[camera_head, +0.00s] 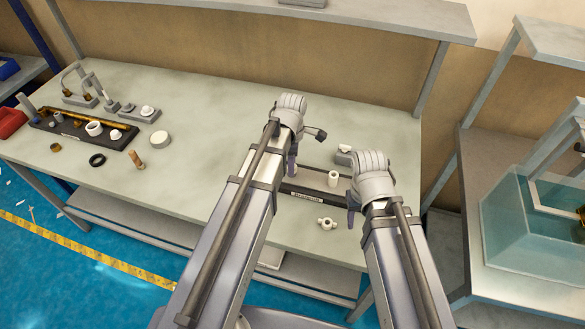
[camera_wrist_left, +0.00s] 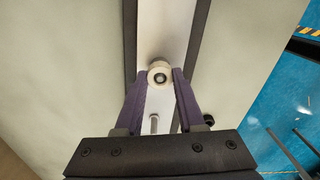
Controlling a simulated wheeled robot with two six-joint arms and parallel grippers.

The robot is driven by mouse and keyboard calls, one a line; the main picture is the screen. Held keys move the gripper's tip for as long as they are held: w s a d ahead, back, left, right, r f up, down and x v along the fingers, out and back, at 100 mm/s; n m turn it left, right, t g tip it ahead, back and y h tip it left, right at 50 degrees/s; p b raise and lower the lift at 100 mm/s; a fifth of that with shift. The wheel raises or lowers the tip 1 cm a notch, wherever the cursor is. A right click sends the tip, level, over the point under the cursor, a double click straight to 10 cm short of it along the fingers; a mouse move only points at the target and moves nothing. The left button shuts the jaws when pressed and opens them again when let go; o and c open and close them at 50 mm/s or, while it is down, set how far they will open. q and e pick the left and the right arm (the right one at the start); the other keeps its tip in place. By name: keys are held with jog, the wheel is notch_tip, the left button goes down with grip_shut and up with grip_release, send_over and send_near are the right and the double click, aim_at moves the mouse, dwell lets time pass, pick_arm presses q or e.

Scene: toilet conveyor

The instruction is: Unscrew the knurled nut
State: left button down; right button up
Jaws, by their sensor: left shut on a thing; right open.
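My left gripper (camera_wrist_left: 158,85) has its purple fingers closed on a round whitish part (camera_wrist_left: 160,74) with a dark hole in its middle. The part is seen end-on above a pale strip between dark edges. I cannot make out knurling on it. In the head view my left gripper (camera_head: 291,160) is over the table at the left end of a dark labelled tray (camera_head: 312,194), and my own arm hides what it holds. My right gripper (camera_head: 352,207) is open at the right end of that tray. A white cylinder (camera_head: 333,178) stands upright on the tray, between the grippers.
A white fitting with side lugs (camera_head: 327,223) lies in front of the tray. A grey block with a white piece (camera_head: 345,149) is behind it. A second dark tray (camera_head: 75,130) with several parts is at far left.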

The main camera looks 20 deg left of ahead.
pick_arm(q)
jog(key=n, duration=0.5)
dwell(0.4)
jog(key=c, duration=0.8)
grip_release()
jog(key=shift+c, duration=0.2)
jog(key=shift+r, duration=0.15)
pick_arm(e)
jog(key=shift+r, duration=0.1)
pick_arm(q)
notch_tip(320, 180, up, 3)
jog(key=p, duration=0.3)
pick_arm(e)
notch_tip(320, 180, up, 3)
jog(key=shift+f, duration=0.1)
